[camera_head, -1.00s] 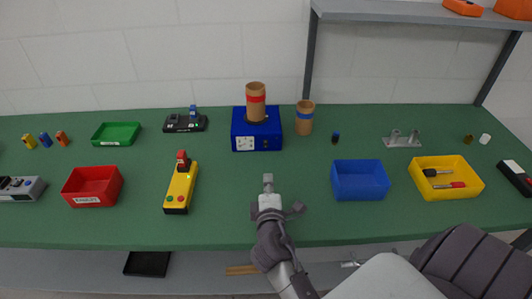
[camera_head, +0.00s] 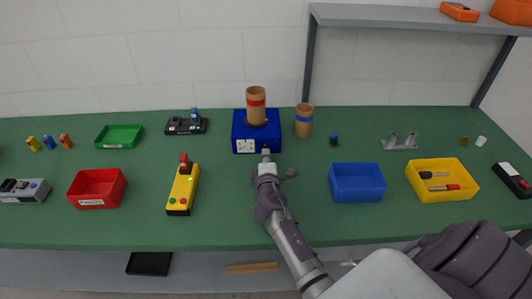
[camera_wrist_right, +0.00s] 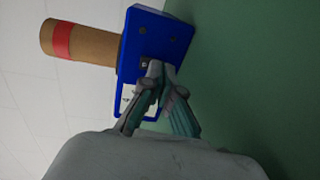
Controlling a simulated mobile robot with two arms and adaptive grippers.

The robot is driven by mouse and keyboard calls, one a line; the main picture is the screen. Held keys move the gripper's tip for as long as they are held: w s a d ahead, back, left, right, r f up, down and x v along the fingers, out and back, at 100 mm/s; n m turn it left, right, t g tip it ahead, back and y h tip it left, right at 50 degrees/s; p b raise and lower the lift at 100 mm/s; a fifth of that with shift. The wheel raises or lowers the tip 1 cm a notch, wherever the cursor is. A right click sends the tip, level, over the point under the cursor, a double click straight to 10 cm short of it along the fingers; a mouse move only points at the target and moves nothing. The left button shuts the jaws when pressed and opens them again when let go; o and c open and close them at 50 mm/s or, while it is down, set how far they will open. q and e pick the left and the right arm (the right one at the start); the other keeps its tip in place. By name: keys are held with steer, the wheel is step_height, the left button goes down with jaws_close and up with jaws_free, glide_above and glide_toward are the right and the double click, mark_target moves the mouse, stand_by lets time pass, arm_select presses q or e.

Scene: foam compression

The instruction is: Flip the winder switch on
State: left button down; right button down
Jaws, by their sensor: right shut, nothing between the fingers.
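The winder is a blue box (camera_head: 241,122) at the back middle of the green table, with a brown cardboard tube (camera_head: 256,105) with a red band upright on it. A white panel (camera_head: 244,146) is on its front face. My right gripper (camera_head: 266,150) is shut and empty, its tips at the front face, right of the panel. In the right wrist view, the tips (camera_wrist_right: 160,68) are close to a small dark switch-like part (camera_wrist_right: 145,63) on the blue box (camera_wrist_right: 168,38). I cannot tell whether they touch it, or its position. My left gripper is out of view.
A tube with a blue band (camera_head: 304,121) stands right of the winder. A yellow control box (camera_head: 183,189) lies left of my arm and a blue bin (camera_head: 357,182) right of it. The green table (camera_head: 225,215) is clear around my forearm.

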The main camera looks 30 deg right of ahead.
steer(key=shift+w+d, duration=0.25)
steer(key=shift+w, duration=0.05)
steer(key=shift+f, duration=0.1)
steer(key=shift+w, duration=0.1)
stand_by(0.3)
steer(key=shift+s+a, duration=0.2)
steer(key=shift+s, duration=0.15)
steer(key=v, duration=1.1)
steer(key=shift+s, duration=0.15)
